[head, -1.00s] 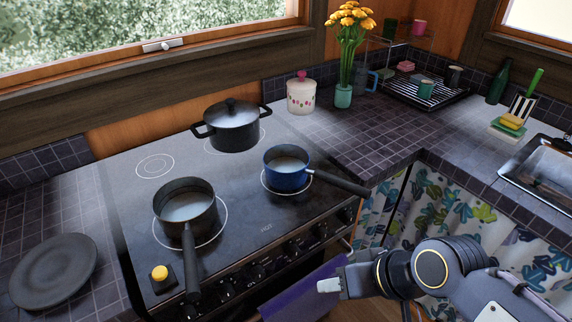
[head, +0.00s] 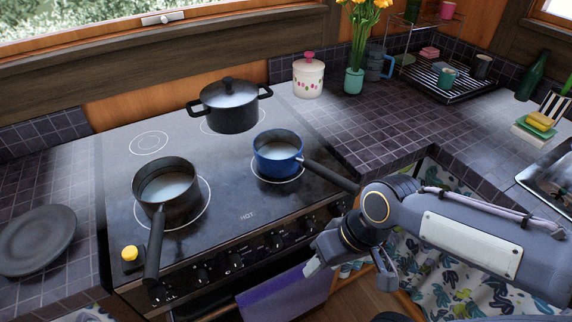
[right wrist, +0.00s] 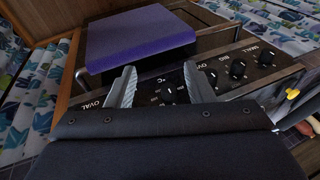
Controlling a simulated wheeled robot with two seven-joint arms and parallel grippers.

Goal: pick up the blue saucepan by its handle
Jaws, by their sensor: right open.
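The blue saucepan (head: 278,158) stands on the right front burner of the black stove, with pale contents inside. Its dark handle (head: 328,174) points right and toward me, over the stove's right edge. The handle's far end meets my right arm in the picture; I cannot tell whether they touch. My right gripper (head: 349,274) is open and empty, below and in front of the handle, near the stove's knobs. In the right wrist view, its two fingers (right wrist: 158,84) are apart before the knob panel, and the saucepan does not show. My left gripper is not in view.
A black saucepan (head: 167,193) stands on the left front burner, and a lidded black pot (head: 229,108) at the back. A purple towel (head: 286,298) hangs on the stove front; it also shows in the right wrist view (right wrist: 138,38). The counter right of the stove has free room.

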